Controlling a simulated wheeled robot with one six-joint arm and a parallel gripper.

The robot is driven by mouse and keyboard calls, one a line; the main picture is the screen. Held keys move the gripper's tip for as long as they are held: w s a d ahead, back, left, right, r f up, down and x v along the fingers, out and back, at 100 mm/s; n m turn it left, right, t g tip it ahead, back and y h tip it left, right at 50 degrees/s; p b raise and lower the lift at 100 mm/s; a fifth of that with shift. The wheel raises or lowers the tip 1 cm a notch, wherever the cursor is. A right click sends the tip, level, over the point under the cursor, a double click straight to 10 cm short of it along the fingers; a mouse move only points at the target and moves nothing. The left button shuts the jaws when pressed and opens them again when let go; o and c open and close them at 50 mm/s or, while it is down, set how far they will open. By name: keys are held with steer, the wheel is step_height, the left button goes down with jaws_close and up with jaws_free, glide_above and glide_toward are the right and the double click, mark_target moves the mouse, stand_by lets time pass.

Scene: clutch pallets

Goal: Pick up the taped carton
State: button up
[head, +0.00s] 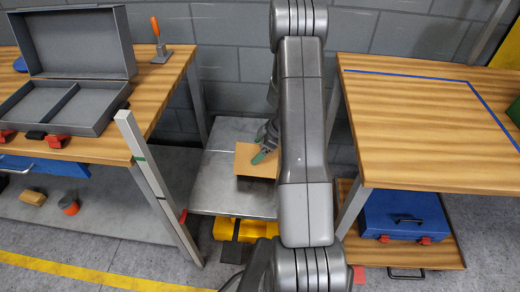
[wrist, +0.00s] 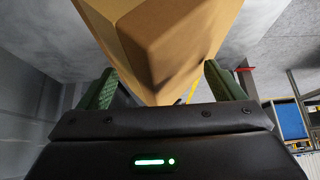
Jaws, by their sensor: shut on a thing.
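The taped carton (head: 245,161) is a small brown box over the grey metal platform between the two benches in the head view. My arm hides its right side. In the wrist view the carton (wrist: 165,45) fills the top middle, with a lighter band along its left part. My gripper (head: 262,154) is at the carton, and its green fingers (wrist: 155,88) are on either side of a carton corner, shut on it. I cannot tell whether the carton touches the platform.
The grey platform (head: 215,183) has a yellow base (head: 222,228). The left bench (head: 165,88) holds an open grey case (head: 95,105) and an orange-handled tool (head: 156,32). The right bench (head: 420,120) is mostly clear, with blue tape lines. A blue toolbox (head: 385,214) sits below it.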

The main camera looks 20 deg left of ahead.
steer(key=r, duration=0.5)
steer(key=shift+w+d+r, duration=0.1)
steer(key=shift+d+r, duration=0.1)
steer(key=shift+r, duration=0.1)
jaws_close()
steer(key=shift+w+r, duration=0.1)
steer(key=shift+r, duration=0.55)
steer(key=o, duration=1.3)
jaws_free()
steer(key=shift+w+d+r, duration=0.1)
